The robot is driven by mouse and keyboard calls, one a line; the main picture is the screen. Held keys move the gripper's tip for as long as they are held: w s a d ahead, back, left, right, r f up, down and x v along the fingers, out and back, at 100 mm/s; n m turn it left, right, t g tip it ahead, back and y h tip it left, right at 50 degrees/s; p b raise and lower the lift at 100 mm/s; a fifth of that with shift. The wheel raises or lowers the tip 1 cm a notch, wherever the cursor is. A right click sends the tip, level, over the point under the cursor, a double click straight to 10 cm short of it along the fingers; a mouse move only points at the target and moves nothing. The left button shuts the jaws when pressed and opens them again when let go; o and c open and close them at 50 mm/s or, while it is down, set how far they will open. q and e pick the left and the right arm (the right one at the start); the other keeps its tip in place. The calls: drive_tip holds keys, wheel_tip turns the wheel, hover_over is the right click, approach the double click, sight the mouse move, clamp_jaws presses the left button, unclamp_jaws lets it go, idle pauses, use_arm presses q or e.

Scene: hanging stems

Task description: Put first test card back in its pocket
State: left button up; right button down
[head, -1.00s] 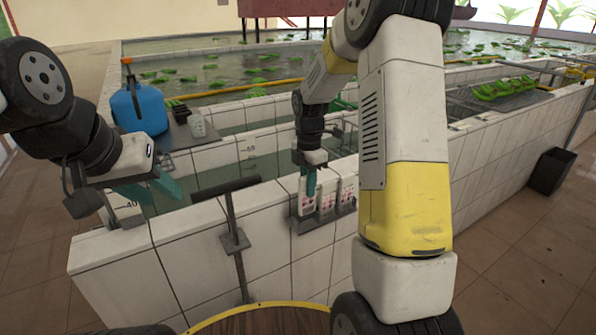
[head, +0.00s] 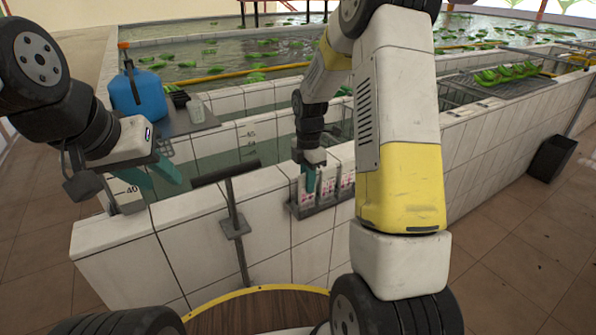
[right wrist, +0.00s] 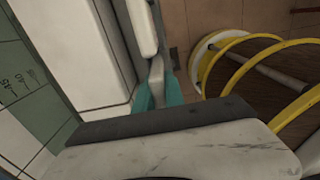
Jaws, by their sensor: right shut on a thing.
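My right gripper (head: 309,181) is shut on the first test card (head: 307,199), a white card with red marks. The card stands roughly upright at the left end of the grey pocket rack (head: 322,207) on the tiled wall's side. Whether its lower edge is fully seated I cannot tell. Two similar cards stand in the rack to its right. In the right wrist view the teal fingertips (right wrist: 158,94) close around a pale, narrow edge of the card. My left gripper (head: 152,177) is open and empty above the wall's left end.
A grey T-shaped handle (head: 228,174) stands against the wall between my grippers. A blue jug (head: 138,103) sits on a ledge behind. A black bin (head: 552,158) stands on the floor at right.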

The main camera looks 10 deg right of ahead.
drive_tip(key=shift+f, duration=0.35)
drive_tip(key=c, duration=1.3)
unclamp_jaws()
drive_tip(key=shift+c, duration=0.2)
wheel_tip(320, 180, up, 7)
drive_tip(key=shift+r, duration=0.2)
drive_tip(key=s+a+r+m+t+y, duration=0.1)
drive_tip(key=s+r+m+t, duration=0.2)
drive_tip(key=s+r+m, duration=0.5)
drive_tip(key=s+a+r+m+t+y, duration=0.1)
drive_tip(key=s+r+m+t, duration=0.2)
drive_tip(key=s+r+m, duration=0.5)
drive_tip(key=s+m, duration=0.5)
drive_tip(key=s, duration=0.3)
drive_tip(key=shift+s+a+r, duration=0.2)
drive_tip(key=shift+r, duration=0.15)
